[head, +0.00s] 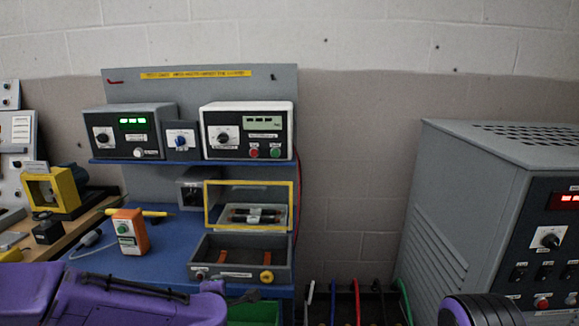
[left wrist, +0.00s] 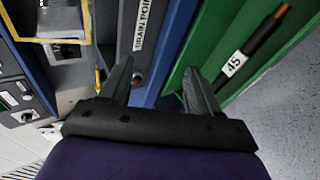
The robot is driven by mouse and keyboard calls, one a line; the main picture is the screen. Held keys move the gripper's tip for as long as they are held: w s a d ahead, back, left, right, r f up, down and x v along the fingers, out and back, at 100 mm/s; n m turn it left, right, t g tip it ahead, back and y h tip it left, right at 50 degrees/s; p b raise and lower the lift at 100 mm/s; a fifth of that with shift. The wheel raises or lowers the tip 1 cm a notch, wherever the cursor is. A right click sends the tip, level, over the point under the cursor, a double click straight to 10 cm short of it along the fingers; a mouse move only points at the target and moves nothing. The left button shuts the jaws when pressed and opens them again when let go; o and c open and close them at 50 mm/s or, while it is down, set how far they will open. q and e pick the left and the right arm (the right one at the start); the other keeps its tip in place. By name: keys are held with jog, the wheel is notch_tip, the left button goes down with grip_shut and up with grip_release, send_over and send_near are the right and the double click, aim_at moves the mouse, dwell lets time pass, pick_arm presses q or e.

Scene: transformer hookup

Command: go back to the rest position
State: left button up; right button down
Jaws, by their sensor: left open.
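My left arm reaches in from the lower left of the head view. A dark rod with a "45" tag (left wrist: 235,64) lies in the green container.
The blue bench (head: 180,243) carries an orange tester (head: 130,232), a yellow-framed box (head: 248,190) and a grey tray (head: 240,255). A large grey cabinet (head: 465,190) stands at right. Coloured leads (head: 357,300) hang between bench and cabinet.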

pick_arm(q)
jog(key=s+a+f+m+g, duration=0.15)
jog(key=s+f+m, duration=0.35)
jog(key=s+f, duration=0.6)
jog(key=s+a+f+m+g, duration=0.2)
jog(key=s+f, duration=0.3)
jog(key=s, duration=0.4)
jog(key=s+a+f+m+g+y, duration=0.1)
jog(key=s+a+f+m+g, duration=0.1)
jog(key=s+a+f, duration=0.3)
jog(key=s+a+f+m+g, duration=0.2)
jog(key=s+a+f+m, duration=0.2)
jog(key=s, duration=0.9)
jog(key=shift+s+a+f+y, duration=0.25)
jog(key=shift+f+y, duration=0.05)
jog(key=shift+f, duration=0.35)
